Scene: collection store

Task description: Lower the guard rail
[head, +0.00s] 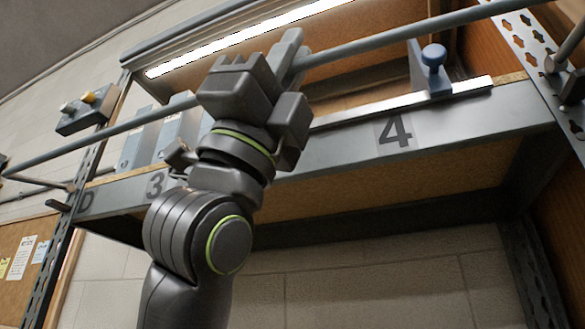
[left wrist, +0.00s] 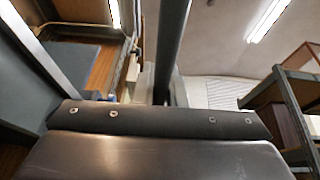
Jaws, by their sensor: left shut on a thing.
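The guard rail (head: 380,44) is a long grey-blue bar that runs across the front of the shelf, rising to the right in the head view. My left gripper (head: 287,62) is shut on the rail near its middle. In the left wrist view the rail (left wrist: 172,45) runs up from between the fingers, and the dark gripper body fills the lower part. The fingers' grip is partly hidden by the gripper body. My right gripper is not in view.
A shelf edge (head: 455,128) with the numbers 3 and 4 lies below the rail. A blue knob (head: 434,57) stands on the shelf at the right. Blue-grey boxes (head: 139,146) stand behind my arm. A switch box (head: 88,108) is at the left, and perforated posts flank the shelf.

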